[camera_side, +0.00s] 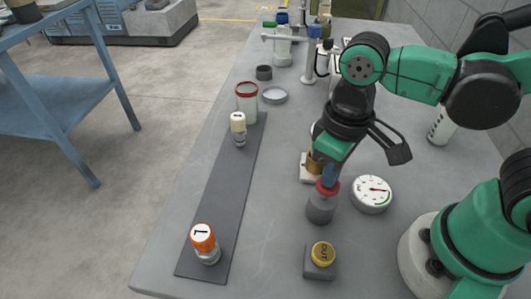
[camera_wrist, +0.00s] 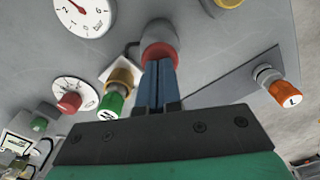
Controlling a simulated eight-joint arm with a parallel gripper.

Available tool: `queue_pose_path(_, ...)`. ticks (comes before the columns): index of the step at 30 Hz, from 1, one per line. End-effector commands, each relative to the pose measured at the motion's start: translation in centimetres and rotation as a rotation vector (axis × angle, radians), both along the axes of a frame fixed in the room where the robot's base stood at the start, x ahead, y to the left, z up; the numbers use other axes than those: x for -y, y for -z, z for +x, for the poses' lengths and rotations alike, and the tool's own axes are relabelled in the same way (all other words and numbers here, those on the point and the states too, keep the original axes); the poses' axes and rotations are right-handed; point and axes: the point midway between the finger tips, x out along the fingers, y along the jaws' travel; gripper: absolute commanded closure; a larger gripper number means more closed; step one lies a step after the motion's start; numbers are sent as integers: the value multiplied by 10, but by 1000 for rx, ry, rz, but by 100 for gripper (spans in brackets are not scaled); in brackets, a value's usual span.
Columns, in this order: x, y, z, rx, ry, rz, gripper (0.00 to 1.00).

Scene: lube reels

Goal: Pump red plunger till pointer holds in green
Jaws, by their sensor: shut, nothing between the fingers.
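The red plunger (camera_side: 327,188) sits on top of a grey cylinder (camera_side: 320,210) on the bench. In the wrist view the plunger (camera_wrist: 160,46) is a red ring just beyond my fingertips. My gripper (camera_side: 329,179) points down with its blue fingers together and empty, its tips at the plunger's top; whether they press it I cannot tell. The wrist view shows the shut fingers (camera_wrist: 158,85). The white gauge (camera_side: 371,193) lies right of the plunger, with a green arc at its lower right. The gauge (camera_wrist: 84,14) is cropped in the wrist view.
A yellow OUT button (camera_side: 322,254) stands in front of the plunger. A dark strip (camera_side: 222,200) at left bears an orange-capped vial (camera_side: 204,243) and a white-capped one (camera_side: 238,128).

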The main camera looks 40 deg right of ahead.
Motion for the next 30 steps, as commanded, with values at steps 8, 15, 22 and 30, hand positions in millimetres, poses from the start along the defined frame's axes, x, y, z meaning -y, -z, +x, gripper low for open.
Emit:
queue_pose_path(8, 0, -25, 0, 0, 0, 0, 100)
queue_pose_path(15, 0, -45, 0, 0, 0, 0, 100)
queue_pose_path(22, 0, -52, 0, 0, 0, 0, 100)
queue_pose_path(30, 0, -52, 0, 0, 0, 0, 100)
